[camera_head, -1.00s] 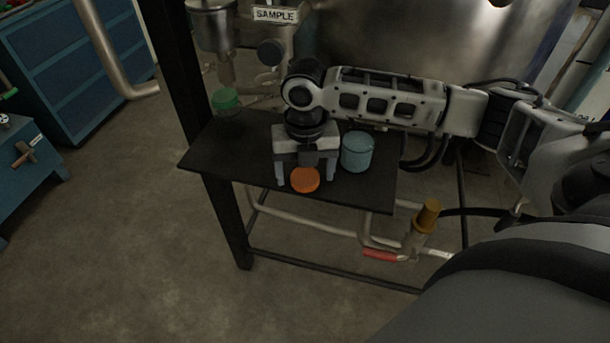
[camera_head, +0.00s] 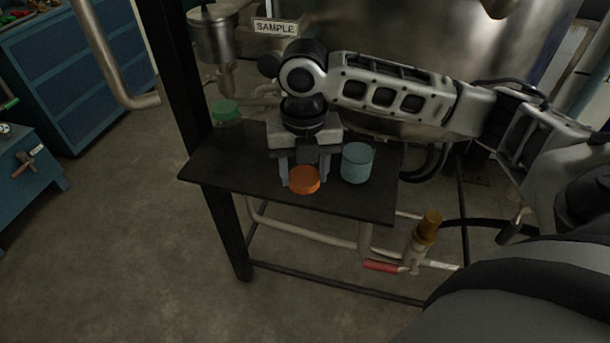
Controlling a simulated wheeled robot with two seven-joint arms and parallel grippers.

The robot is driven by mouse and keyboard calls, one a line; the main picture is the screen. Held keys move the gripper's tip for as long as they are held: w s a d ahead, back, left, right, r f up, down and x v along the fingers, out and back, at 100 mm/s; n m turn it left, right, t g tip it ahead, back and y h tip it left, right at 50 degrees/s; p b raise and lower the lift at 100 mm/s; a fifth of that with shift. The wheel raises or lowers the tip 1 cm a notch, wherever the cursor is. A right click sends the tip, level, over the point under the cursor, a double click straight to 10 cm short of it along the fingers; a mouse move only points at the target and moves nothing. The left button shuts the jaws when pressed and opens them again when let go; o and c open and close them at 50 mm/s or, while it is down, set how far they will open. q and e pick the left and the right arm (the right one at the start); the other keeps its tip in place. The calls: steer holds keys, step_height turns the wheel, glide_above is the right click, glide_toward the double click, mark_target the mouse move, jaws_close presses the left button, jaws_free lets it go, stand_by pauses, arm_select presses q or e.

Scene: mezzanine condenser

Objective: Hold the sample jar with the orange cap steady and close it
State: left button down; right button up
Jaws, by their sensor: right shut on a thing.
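The orange cap (camera_head: 304,180) is near the front edge of the dark shelf, between the fingers of my right gripper (camera_head: 305,176). The gripper points down from above, and its fingers are shut on the cap's two sides. I cannot make out a jar body under the cap, so I cannot tell whether it sits on a jar. My left gripper is not in view.
A teal jar (camera_head: 357,163) stands on the shelf (camera_head: 235,168) just right of the gripper. A green-capped jar (camera_head: 226,112) stands at its back left corner. Pipes and a SAMPLE sign (camera_head: 275,28) are behind. A red-handled valve (camera_head: 382,266) is below.

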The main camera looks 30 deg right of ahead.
mark_target(302, 171)
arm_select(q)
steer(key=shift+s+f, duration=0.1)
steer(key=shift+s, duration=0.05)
arm_select(e)
steer(key=s+a+r, duration=0.7)
steer(key=s, duration=0.2)
steer(key=shift+s+r, duration=0.2)
steer(key=shift+r, duration=0.05)
steer(key=shift+w+a, duration=0.1)
steer(key=w+f+m, duration=0.2)
steer(key=w+m, duration=0.2)
steer(key=m, duration=1.1)
steer(key=w+d+f+m, duration=0.1)
steer(key=w+m, duration=0.3)
steer(key=m, duration=1.1)
steer(key=shift+d+f+m, duration=0.25)
steer(key=shift+f+m, duration=0.05)
steer(key=shift+f, duration=0.4)
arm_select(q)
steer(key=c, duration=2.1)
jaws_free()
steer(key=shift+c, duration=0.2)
